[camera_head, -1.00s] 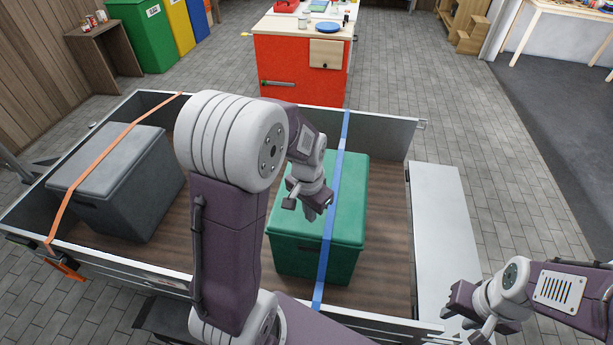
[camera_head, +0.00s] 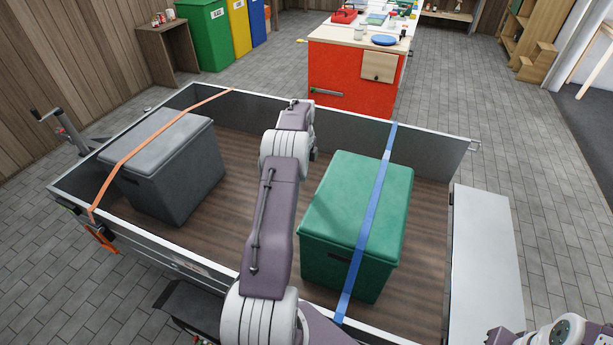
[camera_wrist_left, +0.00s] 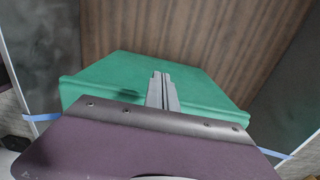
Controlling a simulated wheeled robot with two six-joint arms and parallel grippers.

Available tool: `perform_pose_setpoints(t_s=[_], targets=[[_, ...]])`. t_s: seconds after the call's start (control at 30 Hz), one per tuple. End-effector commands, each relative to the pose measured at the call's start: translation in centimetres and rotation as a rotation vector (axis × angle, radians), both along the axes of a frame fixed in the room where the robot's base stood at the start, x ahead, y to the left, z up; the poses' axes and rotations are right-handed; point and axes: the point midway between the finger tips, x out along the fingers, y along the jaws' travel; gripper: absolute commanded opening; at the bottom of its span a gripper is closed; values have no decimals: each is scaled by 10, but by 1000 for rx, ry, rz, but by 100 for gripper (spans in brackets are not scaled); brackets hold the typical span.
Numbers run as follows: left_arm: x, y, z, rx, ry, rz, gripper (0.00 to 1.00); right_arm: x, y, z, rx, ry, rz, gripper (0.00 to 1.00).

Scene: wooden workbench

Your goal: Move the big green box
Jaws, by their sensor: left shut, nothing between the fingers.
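The big green box (camera_head: 345,205) stands in the right part of a wooden-floored trailer, its lid closed. A blue strap (camera_head: 373,208) runs across its lid from the far wall to the near wall. My left arm reaches over the trailer, left of the box. Its gripper is mostly hidden behind the arm in the head view. In the left wrist view my left gripper (camera_wrist_left: 161,78) is shut and empty, in front of the green box (camera_wrist_left: 105,85); I cannot tell if it touches. My right gripper shows only partly at the bottom right corner of the head view, its fingers cut off.
A grey box (camera_head: 165,165) under an orange strap (camera_head: 150,145) stands in the trailer's left part. Bare trailer floor (camera_head: 235,200) lies between the boxes. A light grey panel (camera_head: 485,245) lies along the trailer's right side. A red workbench (camera_head: 350,85) stands behind.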

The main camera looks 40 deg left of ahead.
Motion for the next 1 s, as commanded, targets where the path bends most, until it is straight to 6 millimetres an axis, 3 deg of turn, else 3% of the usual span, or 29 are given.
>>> perform_pose_setpoints(t_s=[0.1, 0.3, 0.53, 1.0], targets=[[-1, -1, -29, -2, 3, 0, 0, 0, 0, -4, 0, 0, 0, 34], [1, -3, -66, 0, 1, -1, 0, 0, 0, -5, 0, 0, 0, 34], [11, -34, -63, 0, -1, -1, 0, 0, 0, -3, 0, 0, 0, 34], [13, -42, -63, 0, -1, -1, 0, 0, 0, -1, 0, 0, 0, 34]])
